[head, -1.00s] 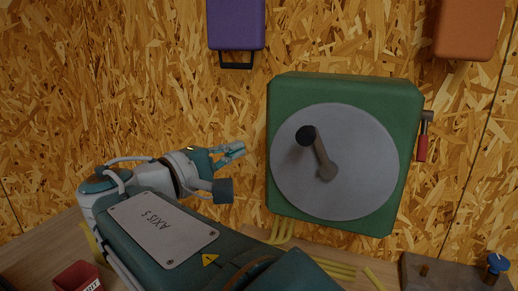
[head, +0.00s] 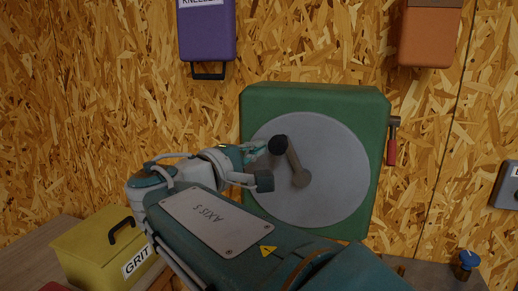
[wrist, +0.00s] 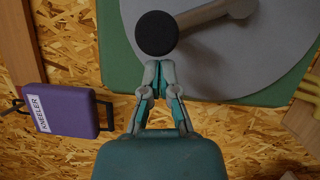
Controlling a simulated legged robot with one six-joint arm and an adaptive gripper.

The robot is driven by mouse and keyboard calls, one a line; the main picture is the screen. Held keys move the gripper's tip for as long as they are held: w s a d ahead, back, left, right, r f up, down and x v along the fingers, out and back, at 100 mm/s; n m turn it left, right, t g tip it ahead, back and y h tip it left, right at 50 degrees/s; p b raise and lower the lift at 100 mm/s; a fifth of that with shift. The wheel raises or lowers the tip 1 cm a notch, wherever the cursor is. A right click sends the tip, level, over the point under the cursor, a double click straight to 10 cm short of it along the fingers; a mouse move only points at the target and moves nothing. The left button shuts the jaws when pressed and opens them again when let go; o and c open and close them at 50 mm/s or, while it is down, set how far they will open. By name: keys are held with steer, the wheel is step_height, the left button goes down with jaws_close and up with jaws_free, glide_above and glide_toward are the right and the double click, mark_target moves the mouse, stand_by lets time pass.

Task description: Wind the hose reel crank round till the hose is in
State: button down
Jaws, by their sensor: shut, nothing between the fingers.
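The hose reel is a green box (head: 320,97) on the wall with a grey disc (head: 335,175) on its front. The crank arm (head: 296,168) runs from the disc's middle up and left to a black round knob (head: 278,145). My gripper (head: 260,150) is beside the knob on its left. In the wrist view the shut, empty fingertips (wrist: 158,68) are just below the knob (wrist: 156,33); I cannot tell whether they touch it. My arm hides the area below the reel in the head view.
A purple kneeler case (head: 207,30) and an orange case (head: 431,35) hang above. A red-handled tool (head: 392,145) hangs right of the reel. A yellow GRIT box (head: 95,250) stands at lower left, and a blue knob (head: 467,262) at lower right.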

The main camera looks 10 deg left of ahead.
steer(key=shift+a, duration=0.15)
steer(key=shift+r, duration=0.1)
steer(key=shift+d+r+m, duration=0.15)
steer(key=shift+d+m, duration=0.25)
steer(key=shift+d+r+m+g, duration=0.2)
steer(key=shift+r+m+g, duration=0.05)
steer(key=shift+m+g, duration=0.05)
steer(key=d+r+m+g+y, duration=0.1)
steer(key=d+m+g+y, duration=0.1)
steer(key=d+m, duration=0.7)
steer(key=shift+s+d+r+g+y, duration=0.3)
steer(key=shift+s+d+y, duration=0.15)
steer(key=shift+y, duration=0.45)
stand_by(0.3)
